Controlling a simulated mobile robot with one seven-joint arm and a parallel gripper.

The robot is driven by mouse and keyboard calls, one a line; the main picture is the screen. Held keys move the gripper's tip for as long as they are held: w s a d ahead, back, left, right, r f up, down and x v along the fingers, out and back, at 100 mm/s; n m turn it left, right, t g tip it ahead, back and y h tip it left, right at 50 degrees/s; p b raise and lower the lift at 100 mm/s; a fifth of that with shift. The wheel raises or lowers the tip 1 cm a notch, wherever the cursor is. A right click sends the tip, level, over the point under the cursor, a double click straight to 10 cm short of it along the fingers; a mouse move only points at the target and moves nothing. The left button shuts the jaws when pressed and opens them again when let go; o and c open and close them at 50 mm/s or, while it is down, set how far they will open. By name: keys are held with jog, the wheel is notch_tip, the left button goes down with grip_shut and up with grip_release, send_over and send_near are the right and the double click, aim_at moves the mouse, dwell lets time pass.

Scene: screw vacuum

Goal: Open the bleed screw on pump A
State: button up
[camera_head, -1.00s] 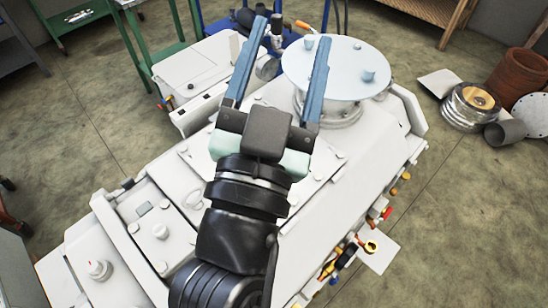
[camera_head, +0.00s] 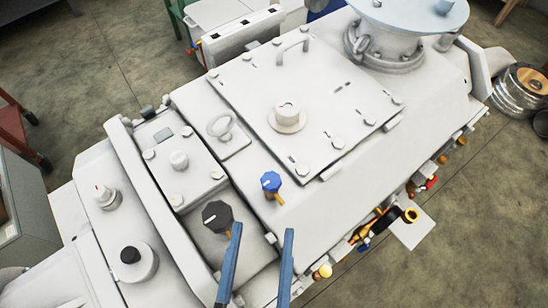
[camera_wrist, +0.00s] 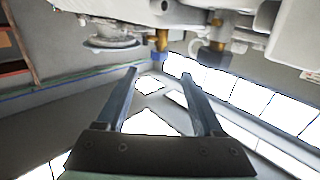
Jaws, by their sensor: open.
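The pump is a large white housing (camera_head: 325,190) with several knobs on top. A blue knob on a brass stem (camera_head: 270,182) and a larger black knob (camera_head: 216,216) stand on it; no label shows which one is the bleed screw. My gripper (camera_head: 262,232) is open and empty, its two blue-grey fingers pointing up the picture just below these knobs. In the wrist view, the gripper (camera_wrist: 160,74) is spread with a blue knob (camera_wrist: 160,57) just beyond the gap between the fingertips, not between them.
A square lid with a round white cap (camera_head: 287,115) lies above the knobs. The floor (camera_head: 430,275) at lower right is mostly clear.

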aim_at(271, 192)
jog(key=w, duration=0.3)
jog(key=shift+w+d+f+b, duration=0.15)
jog(key=shift+w+d+b, duration=0.15)
jog(key=shift+d, duration=0.1)
jog(key=shift+w+r, duration=0.25)
jog(key=shift+w, duration=0.6)
jog(key=shift+w+d+b, duration=0.2)
jog(key=shift+w+b, duration=0.25)
jog(key=shift+w, duration=0.55)
jog(key=w+p, duration=0.3)
jog(key=w, duration=0.1)
jog(key=shift+d+r, duration=0.15)
jog(key=shift+d, duration=0.15)
jog(key=shift+w+d+f, duration=0.1)
jog(key=shift+w+f, duration=0.1)
jog(key=shift+w, duration=0.35)
grip_shut()
